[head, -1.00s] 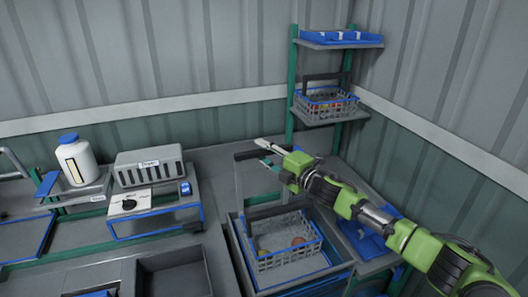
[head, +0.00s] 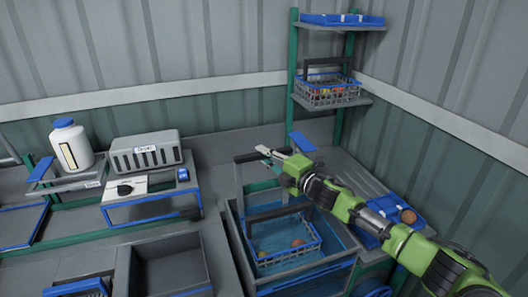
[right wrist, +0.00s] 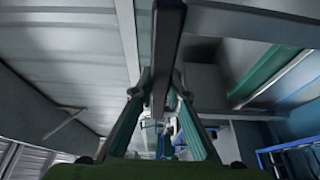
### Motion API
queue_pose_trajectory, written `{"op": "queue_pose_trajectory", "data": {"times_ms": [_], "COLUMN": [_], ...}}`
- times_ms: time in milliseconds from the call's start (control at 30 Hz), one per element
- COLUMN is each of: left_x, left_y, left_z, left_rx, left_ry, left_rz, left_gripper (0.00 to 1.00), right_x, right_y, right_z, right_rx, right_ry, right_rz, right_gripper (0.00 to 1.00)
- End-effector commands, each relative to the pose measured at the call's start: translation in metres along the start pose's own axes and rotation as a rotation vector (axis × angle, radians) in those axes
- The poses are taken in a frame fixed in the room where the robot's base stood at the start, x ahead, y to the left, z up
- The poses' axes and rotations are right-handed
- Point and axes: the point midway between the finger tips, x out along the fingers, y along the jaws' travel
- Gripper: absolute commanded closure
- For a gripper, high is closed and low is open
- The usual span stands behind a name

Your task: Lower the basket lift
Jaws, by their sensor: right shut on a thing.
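The basket lift stands at the wash tank (head: 240,262), with a dark crossbar (head: 246,157) on top of grey uprights. A grey basket with a blue rim (head: 284,258) sits low in the tank, with blue water around it and a few round tomatoes inside. My right gripper (head: 270,153) is shut on the crossbar. In the right wrist view the dark bar (right wrist: 168,50) runs between the two fingers. My left gripper is not in view.
A shelf rack behind holds another basket (head: 327,93) and a blue tray (head: 340,19). Blue trays (head: 375,213) lie right of the tank under my right arm. A white bottle (head: 71,147), a grey slotted box (head: 146,154) and an empty grey bin (head: 175,265) are left.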

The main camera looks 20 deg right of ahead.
Motion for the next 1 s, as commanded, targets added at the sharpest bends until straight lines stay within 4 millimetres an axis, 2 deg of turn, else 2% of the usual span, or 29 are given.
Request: {"op": "queue_pose_trajectory", "data": {"times_ms": [33,200,400,600,1000], "left_x": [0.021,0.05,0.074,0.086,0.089], "left_y": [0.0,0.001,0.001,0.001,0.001], "left_z": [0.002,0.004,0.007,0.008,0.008], "left_rx": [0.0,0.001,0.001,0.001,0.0], "left_ry": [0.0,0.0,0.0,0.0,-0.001], "left_rz": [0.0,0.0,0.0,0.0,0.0], "left_gripper": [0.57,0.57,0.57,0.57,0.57], "right_x": [-0.001,-0.002,-0.001,-0.002,-0.002], "right_y": [-0.032,-0.071,-0.103,-0.12,-0.125], "right_z": [-0.002,-0.002,-0.002,-0.002,-0.002], "right_rx": [0.001,0.001,0.0,0.0,-0.001], "right_ry": [0.001,0.001,0.002,0.002,0.002], "right_rz": [-0.012,-0.014,-0.012,-0.012,-0.015], "right_gripper": [1.0,1.0,1.0,1.0,1.0]}}
